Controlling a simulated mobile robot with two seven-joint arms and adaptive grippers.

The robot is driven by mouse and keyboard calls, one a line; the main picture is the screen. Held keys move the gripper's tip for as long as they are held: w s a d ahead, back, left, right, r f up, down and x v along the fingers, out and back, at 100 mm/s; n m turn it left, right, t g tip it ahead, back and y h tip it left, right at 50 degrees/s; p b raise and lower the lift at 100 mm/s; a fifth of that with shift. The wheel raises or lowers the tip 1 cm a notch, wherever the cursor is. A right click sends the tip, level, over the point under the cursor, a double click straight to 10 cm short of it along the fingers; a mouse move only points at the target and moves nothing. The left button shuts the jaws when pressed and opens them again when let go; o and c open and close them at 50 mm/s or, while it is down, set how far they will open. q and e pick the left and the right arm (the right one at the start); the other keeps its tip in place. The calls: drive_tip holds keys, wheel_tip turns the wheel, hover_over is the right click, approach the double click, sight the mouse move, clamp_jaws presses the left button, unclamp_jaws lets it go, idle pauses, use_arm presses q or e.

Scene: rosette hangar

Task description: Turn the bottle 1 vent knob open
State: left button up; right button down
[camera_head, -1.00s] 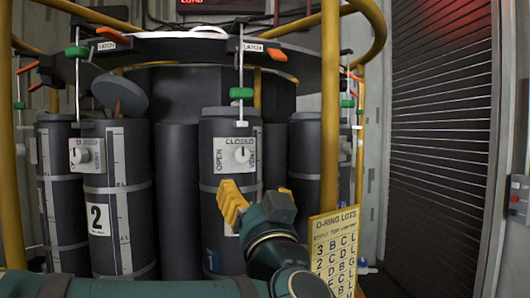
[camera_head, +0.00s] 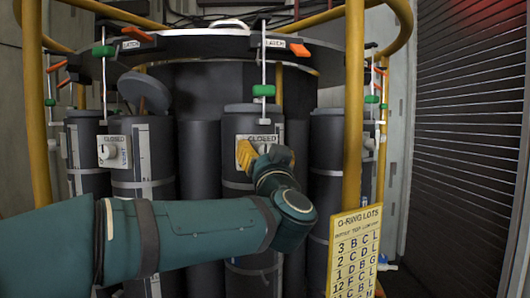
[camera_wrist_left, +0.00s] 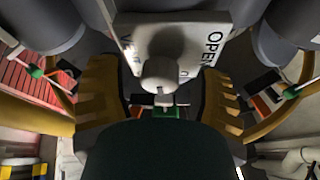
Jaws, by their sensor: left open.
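The middle dark grey bottle (camera_head: 240,122) carries a white plate (camera_head: 243,137) marked CLOSED at its top; its number is hidden by my arm. My left gripper (camera_head: 250,153), with yellow fingers, is in front of this plate and hides most of the knob in the head view. In the left wrist view the white vent knob (camera_wrist_left: 163,75) is on the plate (camera_wrist_left: 175,38), with OPEN lettering to its right. My left gripper (camera_wrist_left: 158,92) is open there, one finger on each side of the knob, with gaps visible. My right gripper is not in view.
Another bottle (camera_head: 143,170) with its own white vent plate (camera_head: 113,152) stands to the left. A yellow post (camera_head: 354,120) and a yellow O-ring lots sign (camera_head: 355,250) are close on the right. Latch rods with green grips (camera_head: 263,90) hang from the round rim above.

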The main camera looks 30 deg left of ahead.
use_arm(q)
clamp_jaws()
drive_tip(key=shift+n, duration=0.3)
drive_tip(key=n+g+y+b, duration=0.1)
drive_tip(key=n, duration=0.2)
drive_tip(key=n+g+y+b, duration=0.1)
drive_tip(key=n, duration=0.2)
drive_tip(key=shift+g+y+b, duration=0.3)
drive_tip(key=shift+b, duration=0.05)
drive_tip(key=n+g+y+b, duration=0.1)
drive_tip(key=n+g, duration=0.1)
drive_tip(key=n, duration=0.3)
drive_tip(key=n+g+b, duration=0.1)
drive_tip(key=n, duration=0.2)
drive_tip(key=n+g, duration=0.2)
drive_tip(key=n, duration=0.1)
drive_tip(key=shift+r+y+b, duration=0.1)
drive_tip(key=shift+y+b, duration=0.2)
drive_tip(key=shift+b, duration=0.05)
drive_tip(key=n+g, duration=0.1)
drive_tip(key=n, duration=0.2)
drive_tip(key=n+g+h, duration=0.1)
drive_tip(key=n, duration=0.2)
drive_tip(key=shift+g+b, duration=0.3)
drive_tip(key=shift+b, duration=0.05)
drive_tip(key=shift+n, duration=0.3)
